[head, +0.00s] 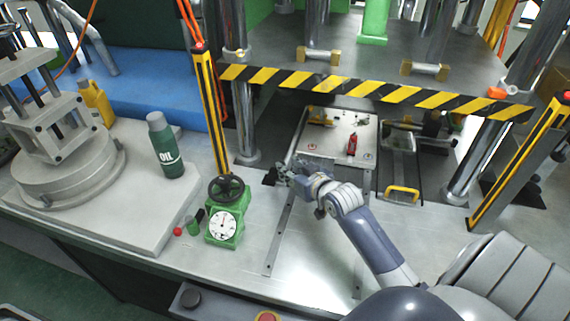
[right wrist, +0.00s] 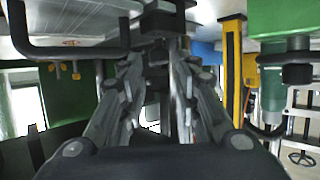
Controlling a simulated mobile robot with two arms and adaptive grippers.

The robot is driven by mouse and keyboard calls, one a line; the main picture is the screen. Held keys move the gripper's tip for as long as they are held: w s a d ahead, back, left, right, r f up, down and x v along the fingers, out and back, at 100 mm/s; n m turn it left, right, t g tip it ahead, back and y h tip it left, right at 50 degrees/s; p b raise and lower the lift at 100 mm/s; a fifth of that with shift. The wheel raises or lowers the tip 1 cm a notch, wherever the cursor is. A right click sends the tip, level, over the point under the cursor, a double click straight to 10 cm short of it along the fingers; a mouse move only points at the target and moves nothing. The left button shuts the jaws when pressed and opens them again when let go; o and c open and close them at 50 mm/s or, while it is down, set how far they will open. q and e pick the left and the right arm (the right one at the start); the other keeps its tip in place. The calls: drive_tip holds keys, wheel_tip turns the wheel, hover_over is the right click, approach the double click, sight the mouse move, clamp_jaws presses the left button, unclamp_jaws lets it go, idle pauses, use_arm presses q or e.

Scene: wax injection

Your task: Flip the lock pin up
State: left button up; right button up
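My right gripper (head: 279,177) reaches in from the lower right in the head view, beside the left edge of the metal plate under the press. A small dark part (head: 269,177) sits right at its fingertips; it may be the lock pin, but its shape is too small to tell. In the right wrist view the two fingers (right wrist: 156,62) stand apart, with a dark upright part (right wrist: 157,50) beyond and between their tips. I cannot tell whether they touch it. My left gripper is not in view.
A white plate (head: 325,142) with a small red part (head: 352,144) lies behind the gripper. A striped bar (head: 375,88) spans above it. A green dial gauge (head: 226,222) with a black handwheel stands left, near an oil bottle (head: 165,145). A yellow handle (head: 402,192) lies right.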

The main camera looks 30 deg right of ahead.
drive_tip(key=x, duration=0.3)
drive_tip(key=shift+w, duration=0.25)
drive_tip(key=shift+f, duration=0.1)
clamp_jaws()
drive_tip(key=shift+w+d+r+p, duration=0.1)
drive_tip(key=shift+w+r+p, duration=0.05)
drive_tip(key=shift+r+p, duration=1.4)
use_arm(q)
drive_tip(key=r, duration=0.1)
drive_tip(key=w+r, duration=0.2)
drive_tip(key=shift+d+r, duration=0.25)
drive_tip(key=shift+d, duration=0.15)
use_arm(e)
drive_tip(key=shift+f, duration=0.15)
unclamp_jaws()
